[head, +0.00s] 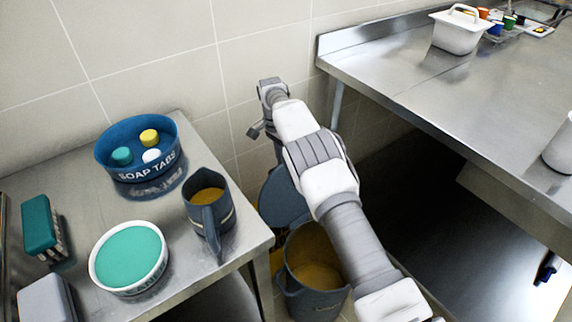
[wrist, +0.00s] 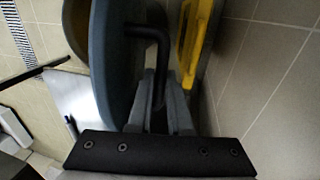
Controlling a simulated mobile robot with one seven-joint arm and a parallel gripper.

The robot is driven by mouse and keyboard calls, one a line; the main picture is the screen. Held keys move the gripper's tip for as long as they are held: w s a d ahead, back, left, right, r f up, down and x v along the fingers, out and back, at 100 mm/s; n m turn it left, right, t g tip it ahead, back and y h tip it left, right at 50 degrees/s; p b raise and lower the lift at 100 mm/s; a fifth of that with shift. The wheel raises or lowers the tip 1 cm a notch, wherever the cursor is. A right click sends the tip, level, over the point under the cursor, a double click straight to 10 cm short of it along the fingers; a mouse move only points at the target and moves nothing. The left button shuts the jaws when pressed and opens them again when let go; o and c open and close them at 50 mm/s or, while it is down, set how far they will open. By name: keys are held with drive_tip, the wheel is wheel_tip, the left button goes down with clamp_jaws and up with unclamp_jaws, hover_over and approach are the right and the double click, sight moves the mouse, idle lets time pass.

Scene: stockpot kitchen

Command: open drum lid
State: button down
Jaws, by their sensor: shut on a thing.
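The drum (head: 316,300) is a blue-grey bin on the floor between the two counters, with a yellowish inside showing. Its round blue-grey lid (head: 283,197) stands raised and steeply tilted at the drum's back, towards the wall. In the wrist view the lid (wrist: 115,65) is seen nearly edge-on, with a black bent handle (wrist: 150,33) on its face. My gripper (wrist: 161,90) is shut on the handle, its fingers close together around the bar. In the head view my arm covers part of the drum and lid, and the fingertips cannot be made out.
The left counter holds a blue soap tabs tub (head: 112,150), a dark jug (head: 213,222), a round teal-topped container (head: 130,258) and a brush (head: 40,225). The steel counter (head: 400,75) on the right has a white lidded container (head: 458,35). The tiled wall is close behind the lid.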

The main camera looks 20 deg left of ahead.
drive_tip(key=shift+w+a+f, duration=0.1)
drive_tip(key=shift+a+f, duration=0.05)
drive_tip(key=shift+f, duration=0.3)
drive_tip(key=c, duration=0.8)
unclamp_jaws()
drive_tip(key=shift+c, duration=0.2)
drive_tip(key=shift+r, duration=0.1)
drive_tip(key=shift+w+r, duration=0.1)
drive_tip(key=shift+r, duration=0.05)
drive_tip(key=d+r+p, duration=0.3)
drive_tip(key=d+r, duration=0.7)
drive_tip(key=d, duration=0.1)
drive_tip(key=shift+d+r+p, duration=0.3)
drive_tip(key=shift+r+p, duration=0.05)
